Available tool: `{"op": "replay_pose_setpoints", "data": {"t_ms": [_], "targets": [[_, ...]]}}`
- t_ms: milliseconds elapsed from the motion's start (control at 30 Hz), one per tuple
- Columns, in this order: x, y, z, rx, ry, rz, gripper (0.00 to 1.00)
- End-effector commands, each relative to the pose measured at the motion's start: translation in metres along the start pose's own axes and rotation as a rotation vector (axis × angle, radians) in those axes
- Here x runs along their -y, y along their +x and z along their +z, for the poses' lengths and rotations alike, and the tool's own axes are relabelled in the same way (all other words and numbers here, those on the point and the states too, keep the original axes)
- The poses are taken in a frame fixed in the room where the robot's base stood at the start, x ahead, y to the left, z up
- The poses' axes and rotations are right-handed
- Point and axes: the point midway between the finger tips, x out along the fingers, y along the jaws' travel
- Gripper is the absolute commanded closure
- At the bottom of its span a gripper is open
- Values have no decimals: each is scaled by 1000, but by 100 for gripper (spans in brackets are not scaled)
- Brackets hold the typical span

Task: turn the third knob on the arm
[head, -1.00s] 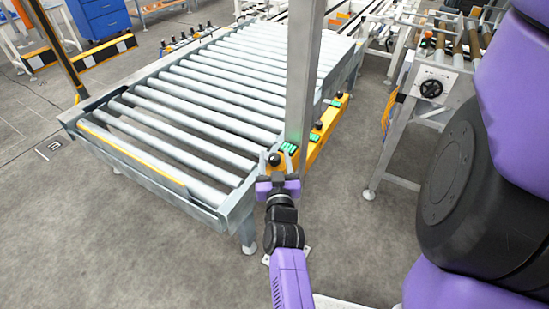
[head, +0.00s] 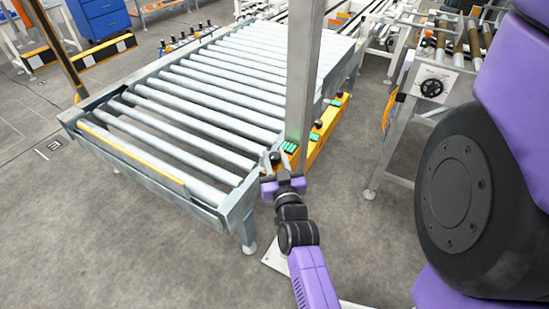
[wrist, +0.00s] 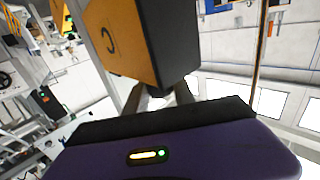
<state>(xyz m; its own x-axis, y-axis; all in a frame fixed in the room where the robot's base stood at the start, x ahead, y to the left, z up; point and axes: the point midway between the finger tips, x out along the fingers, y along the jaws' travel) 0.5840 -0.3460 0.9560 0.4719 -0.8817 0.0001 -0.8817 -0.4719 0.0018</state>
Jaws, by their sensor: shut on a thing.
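A yellow bar (head: 309,152) with black knobs and green buttons runs along the right side of the roller conveyor (head: 190,100). My gripper (head: 271,161) is at the bar's near end, its fingers closed around the nearest black knob (head: 275,157), which they partly hide. Another black knob (head: 317,124) stands farther along the bar. In the wrist view my gripper's fingers (wrist: 160,98) reach up under a large orange and black block (wrist: 140,40). The fingers' contact with the knob is mostly hidden there.
A grey upright post (head: 302,70) rises beside the bar, close to my gripper. A stand with a black handwheel (head: 431,88) is at the right. Bare grey floor lies in front of the conveyor.

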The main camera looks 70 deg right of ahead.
Motion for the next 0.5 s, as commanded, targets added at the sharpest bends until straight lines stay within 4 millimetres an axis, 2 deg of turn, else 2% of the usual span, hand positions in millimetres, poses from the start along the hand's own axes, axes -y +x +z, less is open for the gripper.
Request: {"op": "replay_pose_setpoints", "data": {"t_ms": [367,400,500], "targets": [[-1,1,2,4,0,-4,100],[-1,1,2,4,0,-4,64],[-1,1,1,3,1,-4,48]]}}
